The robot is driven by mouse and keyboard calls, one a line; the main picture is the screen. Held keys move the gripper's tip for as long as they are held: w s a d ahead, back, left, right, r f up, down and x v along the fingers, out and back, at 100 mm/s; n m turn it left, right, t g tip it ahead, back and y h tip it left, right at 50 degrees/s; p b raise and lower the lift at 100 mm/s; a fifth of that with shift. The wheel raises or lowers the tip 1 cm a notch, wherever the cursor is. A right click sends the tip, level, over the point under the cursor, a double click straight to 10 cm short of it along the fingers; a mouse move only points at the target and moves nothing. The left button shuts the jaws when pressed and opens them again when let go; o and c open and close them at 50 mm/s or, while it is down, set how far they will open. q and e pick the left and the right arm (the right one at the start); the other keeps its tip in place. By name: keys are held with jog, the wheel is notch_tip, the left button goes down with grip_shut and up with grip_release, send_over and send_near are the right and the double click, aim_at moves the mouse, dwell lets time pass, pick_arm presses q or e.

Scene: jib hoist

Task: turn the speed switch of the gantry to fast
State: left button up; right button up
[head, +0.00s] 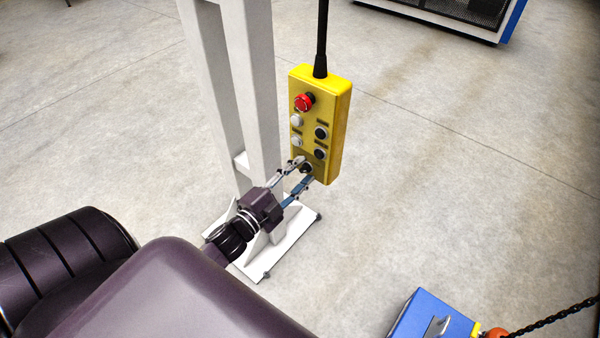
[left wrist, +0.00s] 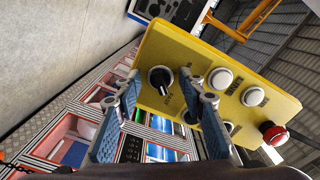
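The yellow control pendant (head: 340,115) hangs on a black cable in the head view. It fills the middle of the left wrist view (left wrist: 197,52). Its speed switch appears to be the black rotary knob (left wrist: 160,79) in a pale ring, at the end far from the red stop button (left wrist: 273,133). My left gripper (head: 305,172) is at the pendant's lower end, fingers apart. In the left wrist view its fingers (left wrist: 160,88) stand either side of the knob, with gaps showing. I cannot tell whether the tips touch the pendant face. My right gripper is out of view.
A white post (head: 250,90) on a floor plate stands just behind and left of the pendant. Several push buttons sit between knob and stop button. A blue box (head: 425,318) and a chain (head: 555,320) are at lower right. The floor right of the pendant is clear.

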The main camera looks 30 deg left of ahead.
pick_arm(q)
jog(key=shift+s, duration=0.1)
jog(key=s, duration=1.1)
jog(key=shift+s+a, duration=0.4)
jog(key=shift+a, duration=0.05)
